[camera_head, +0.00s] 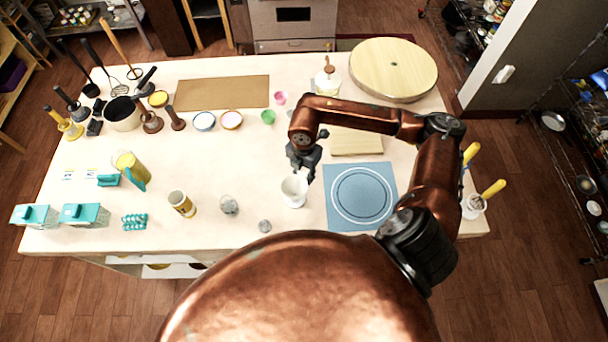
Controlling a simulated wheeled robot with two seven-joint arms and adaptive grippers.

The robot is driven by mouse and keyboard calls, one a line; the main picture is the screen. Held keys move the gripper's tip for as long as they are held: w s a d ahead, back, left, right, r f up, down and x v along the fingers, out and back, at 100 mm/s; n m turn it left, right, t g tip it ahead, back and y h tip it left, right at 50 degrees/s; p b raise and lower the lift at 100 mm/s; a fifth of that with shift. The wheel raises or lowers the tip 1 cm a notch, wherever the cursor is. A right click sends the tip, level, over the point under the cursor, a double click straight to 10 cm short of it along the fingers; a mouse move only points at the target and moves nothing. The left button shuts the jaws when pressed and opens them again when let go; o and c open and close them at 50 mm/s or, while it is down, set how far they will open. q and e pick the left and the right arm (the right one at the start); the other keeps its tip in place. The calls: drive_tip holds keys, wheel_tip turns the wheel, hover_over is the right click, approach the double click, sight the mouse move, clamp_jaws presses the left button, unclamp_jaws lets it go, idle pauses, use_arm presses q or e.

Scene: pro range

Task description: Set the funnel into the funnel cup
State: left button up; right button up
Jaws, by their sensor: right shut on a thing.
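My right gripper (303,169) points down over the middle of the table, at the back right edge of a white funnel (294,187). It is shut on the funnel's rim, though the fingertips are small and partly hidden by the gripper body. The funnel looks upright, with its wide mouth up. A pale lower part shows beneath the mouth; I cannot tell whether it is the funnel's own stem or the funnel cup around it. My left gripper is not in view.
A blue mat (335,218) with a round outline lies right of the funnel. A clear glass jar (229,205), a small grey item (264,226) and a patterned mug (181,203) stand to the left. Small coloured bowls and a wooden board (355,143) are behind.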

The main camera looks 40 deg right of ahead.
drive_tip(key=o, duration=1.1)
drive_tip(key=shift+r+p, duration=1.75)
drive_tip(key=shift+r, duration=1.2)
